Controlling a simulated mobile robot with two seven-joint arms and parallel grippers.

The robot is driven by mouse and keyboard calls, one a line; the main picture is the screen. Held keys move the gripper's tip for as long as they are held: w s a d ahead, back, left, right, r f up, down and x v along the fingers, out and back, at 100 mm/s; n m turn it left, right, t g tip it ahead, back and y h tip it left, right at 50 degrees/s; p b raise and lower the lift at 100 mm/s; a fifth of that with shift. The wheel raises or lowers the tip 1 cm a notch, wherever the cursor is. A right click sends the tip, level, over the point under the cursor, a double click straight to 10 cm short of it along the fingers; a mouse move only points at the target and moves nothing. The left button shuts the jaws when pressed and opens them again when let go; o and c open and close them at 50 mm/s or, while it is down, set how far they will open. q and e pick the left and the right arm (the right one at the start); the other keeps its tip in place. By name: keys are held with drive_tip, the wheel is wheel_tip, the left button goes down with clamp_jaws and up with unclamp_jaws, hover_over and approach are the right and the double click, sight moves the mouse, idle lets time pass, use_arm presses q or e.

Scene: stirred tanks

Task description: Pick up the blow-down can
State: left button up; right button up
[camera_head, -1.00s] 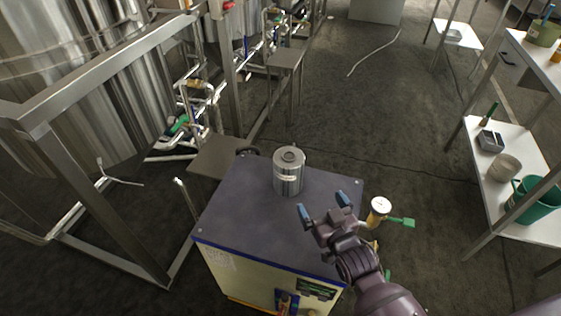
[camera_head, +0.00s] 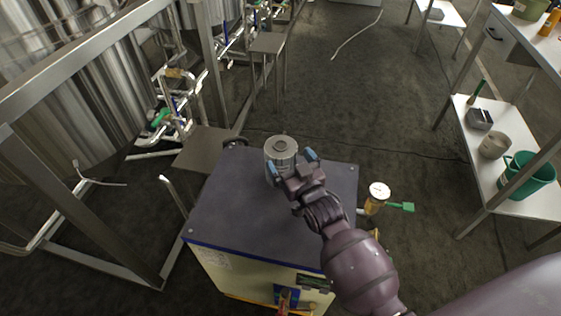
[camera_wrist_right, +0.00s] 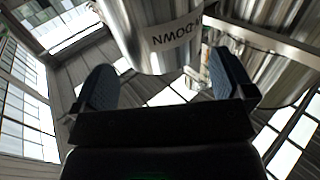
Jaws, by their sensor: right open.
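The blow-down can (camera_head: 281,148) is a metal cylinder with a round lid, standing upright on the dark top of a cabinet (camera_head: 240,215). My right gripper (camera_head: 291,162) is open at the can's near side, and its fingers hide the can's lower front. In the right wrist view the can (camera_wrist_right: 150,22) shows a label ending in "DOWN", upside down. There it lies just beyond and between the open fingers (camera_wrist_right: 160,85). I cannot tell whether the fingers touch it. My left gripper is not in view.
A gauge (camera_head: 379,191) with a green-handled valve (camera_head: 402,207) sticks out at the cabinet's right side. Steel tanks and frames (camera_head: 85,75) stand at the left. A white shelf (camera_head: 505,165) with a green bucket (camera_head: 527,175) is at the right. The floor between is mostly clear.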

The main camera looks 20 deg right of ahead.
sight(274, 137)
drive_tip(key=w, duration=0.3)
drive_tip(key=shift+w+a+f+b, duration=0.15)
drive_tip(key=shift+w+a+b, duration=0.05)
drive_tip(key=shift+b, duration=0.15)
drive_tip(key=shift+w, duration=0.5)
drive_tip(key=shift+r, duration=0.2)
drive_tip(key=c, duration=1)
